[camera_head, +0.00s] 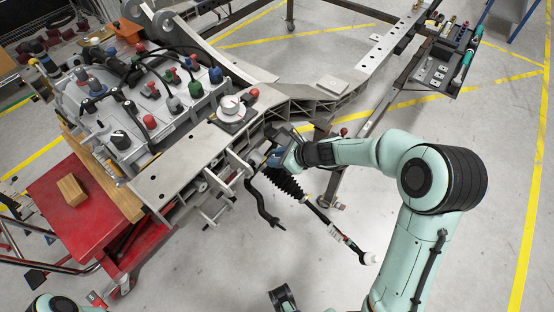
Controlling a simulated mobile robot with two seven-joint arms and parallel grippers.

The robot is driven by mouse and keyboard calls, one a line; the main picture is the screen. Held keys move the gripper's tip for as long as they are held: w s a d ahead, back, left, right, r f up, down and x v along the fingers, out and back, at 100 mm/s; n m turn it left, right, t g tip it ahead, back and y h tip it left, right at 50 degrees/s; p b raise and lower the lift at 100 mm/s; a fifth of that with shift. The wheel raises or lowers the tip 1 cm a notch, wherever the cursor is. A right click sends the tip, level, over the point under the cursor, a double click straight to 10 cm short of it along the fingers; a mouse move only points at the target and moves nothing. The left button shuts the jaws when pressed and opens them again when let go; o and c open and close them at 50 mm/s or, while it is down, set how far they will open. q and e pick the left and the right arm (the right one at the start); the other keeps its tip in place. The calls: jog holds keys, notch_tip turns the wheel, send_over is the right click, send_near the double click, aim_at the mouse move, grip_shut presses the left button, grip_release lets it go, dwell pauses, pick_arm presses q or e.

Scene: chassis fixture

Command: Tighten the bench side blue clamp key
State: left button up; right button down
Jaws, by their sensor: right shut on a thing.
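The chassis fixture is a grey metal frame (170,178) reaching from the bench on the left towards the back right. My right gripper (268,156) is at the frame's near side, just right of the middle of the view. It is shut on a small blue part, which looks like the blue clamp key (275,162). The fingers and wrist hide most of the key, so its turn angle cannot be told.
A black bellows rod (285,183) and a dark curved arm (262,205) hang close below my right gripper. A red cart (60,225) is at the left. The floor at right is clear.

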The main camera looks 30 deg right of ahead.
jog(key=shift+a+m+b, duration=0.15)
jog(key=shift+m+b, duration=0.25)
jog(key=shift+m, duration=0.3)
jog(key=c, duration=0.8)
grip_release()
jog(key=shift+c, duration=0.2)
jog(key=p+v, duration=0.3)
jog(key=v, duration=1)
jog(key=shift+s+a+p, duration=0.15)
jog(key=shift+s+p, duration=0.2)
jog(key=shift+p, duration=0.05)
